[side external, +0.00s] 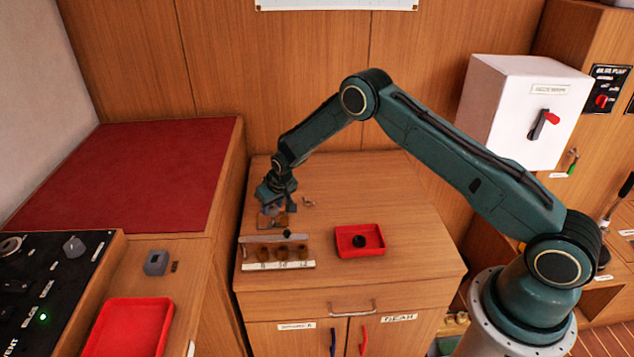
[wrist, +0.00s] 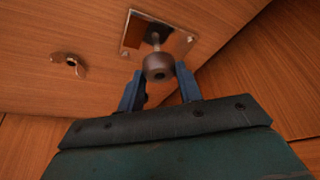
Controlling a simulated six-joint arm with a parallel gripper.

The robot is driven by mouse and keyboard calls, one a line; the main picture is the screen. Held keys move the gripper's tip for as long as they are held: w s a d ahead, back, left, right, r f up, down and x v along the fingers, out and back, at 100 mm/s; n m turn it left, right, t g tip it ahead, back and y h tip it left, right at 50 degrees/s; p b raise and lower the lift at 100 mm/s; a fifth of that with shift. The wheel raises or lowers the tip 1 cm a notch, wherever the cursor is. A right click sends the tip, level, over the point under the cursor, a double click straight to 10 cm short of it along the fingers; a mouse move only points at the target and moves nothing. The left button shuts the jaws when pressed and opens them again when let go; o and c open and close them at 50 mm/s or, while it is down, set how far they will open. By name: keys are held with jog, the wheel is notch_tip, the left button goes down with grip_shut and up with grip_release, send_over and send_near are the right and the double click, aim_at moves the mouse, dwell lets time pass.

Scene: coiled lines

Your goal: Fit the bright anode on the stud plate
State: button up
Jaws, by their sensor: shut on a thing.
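I cannot tell whether the stud has entered the anode. In the side external view my gripper (side external: 272,207) is low over the cabinet top, at the plate (side external: 290,219), and the anode is small and partly hidden there.
In front are a grey bar (side external: 260,239) with a dark knob and a labelled rack (side external: 249,266) holding several brown round pieces. A red tray (side external: 374,252) with a dark round piece stands to the right. A small metal bracket (wrist: 69,65) lies near the plate. The right cabinet top is clear.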

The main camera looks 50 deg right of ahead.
jog(key=shift+f, duration=1.45)
jog(key=o, duration=1.1)
jog(key=shift+r, duration=0.15)
jog(key=shift+r, duration=2.9)
jog(key=shift+r, duration=0.15)
jog(key=shift+v, duration=6.8)
